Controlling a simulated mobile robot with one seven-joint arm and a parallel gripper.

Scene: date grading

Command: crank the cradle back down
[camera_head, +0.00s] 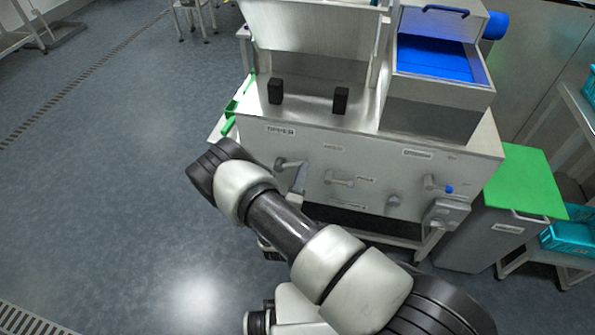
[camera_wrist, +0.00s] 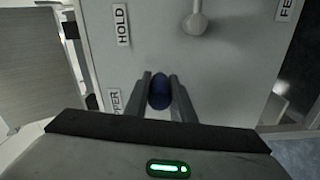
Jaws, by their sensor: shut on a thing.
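In the wrist view my gripper (camera_wrist: 160,80) is shut on a dark blue knob (camera_wrist: 159,93), one finger on each side of it. The crank arm behind the knob is hidden. The knob is in front of a pale panel, near a label partly covered by a finger, ending "PPER". In the head view my arm reaches to the left part of the machine's front panel (camera_head: 365,160), and the held knob cannot be made out there. A steel hopper-like body (camera_head: 310,30) stands above the worktop behind two black blocks; I cannot tell whether it is the cradle.
A grey lever with a round end (camera_wrist: 196,24) sits beside the "HOLD" label (camera_wrist: 122,25). A second crank with a blue knob (camera_head: 449,189) is at the panel's right. A green-topped bin (camera_head: 520,180) stands right of the machine. Floor at left is clear.

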